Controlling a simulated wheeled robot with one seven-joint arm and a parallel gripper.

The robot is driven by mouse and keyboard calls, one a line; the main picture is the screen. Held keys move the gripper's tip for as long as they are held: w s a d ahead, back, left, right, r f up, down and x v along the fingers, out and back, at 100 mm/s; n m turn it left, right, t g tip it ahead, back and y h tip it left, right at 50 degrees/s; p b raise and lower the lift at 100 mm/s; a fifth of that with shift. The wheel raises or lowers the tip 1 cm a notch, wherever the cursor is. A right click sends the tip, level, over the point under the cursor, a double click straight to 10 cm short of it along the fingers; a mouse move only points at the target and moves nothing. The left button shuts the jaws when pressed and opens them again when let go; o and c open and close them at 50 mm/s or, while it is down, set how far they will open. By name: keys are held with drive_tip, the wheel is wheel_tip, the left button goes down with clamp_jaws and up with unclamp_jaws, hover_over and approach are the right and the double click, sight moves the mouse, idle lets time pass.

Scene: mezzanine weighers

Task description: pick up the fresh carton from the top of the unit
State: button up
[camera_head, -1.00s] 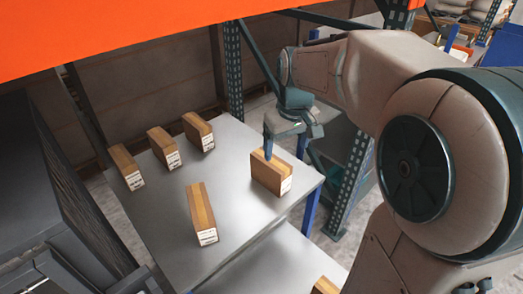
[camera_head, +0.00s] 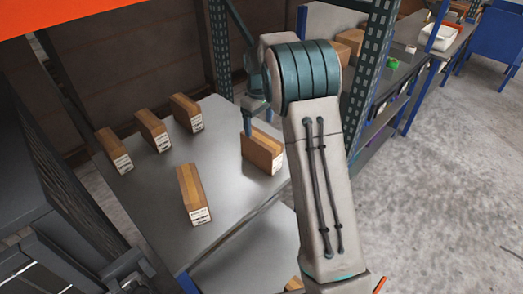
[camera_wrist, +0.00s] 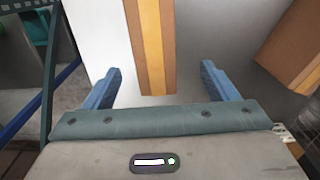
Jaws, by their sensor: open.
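Several brown cartons with tan tape stripes and white labels stand on the grey metal top of the unit (camera_head: 225,205). I cannot tell by looks which is the fresh one. The carton nearest my gripper (camera_wrist: 160,70) stands at the right side of the top (camera_head: 263,152). In the wrist view the end of this carton (camera_wrist: 150,45) shows between my two blue fingers, with gaps on both sides. My gripper is open and holds nothing. In the head view my arm hides much of the gripper; one finger shows at the carton's far left end.
Another carton (camera_head: 193,195) stands nearer the front, and a row of three (camera_head: 152,131) stands at the back left. A teal rack upright (camera_head: 368,75) rises right of the unit. An orange beam (camera_head: 90,15) crosses the upper left.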

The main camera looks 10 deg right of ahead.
sight(261, 138)
wheel_tip(261, 138, down, 4)
drive_tip(key=shift+f, duration=0.1)
drive_tip(key=f+p, duration=0.1)
drive_tip(key=f, duration=0.3)
drive_tip(key=shift+w+d+f+p, duration=0.1)
drive_tip(key=shift+w+d+p, duration=0.05)
drive_tip(key=shift+d+p, duration=0.25)
drive_tip(key=shift+f, duration=0.45)
drive_tip(key=c, duration=1.4)
drive_tip(key=shift+r, duration=0.1)
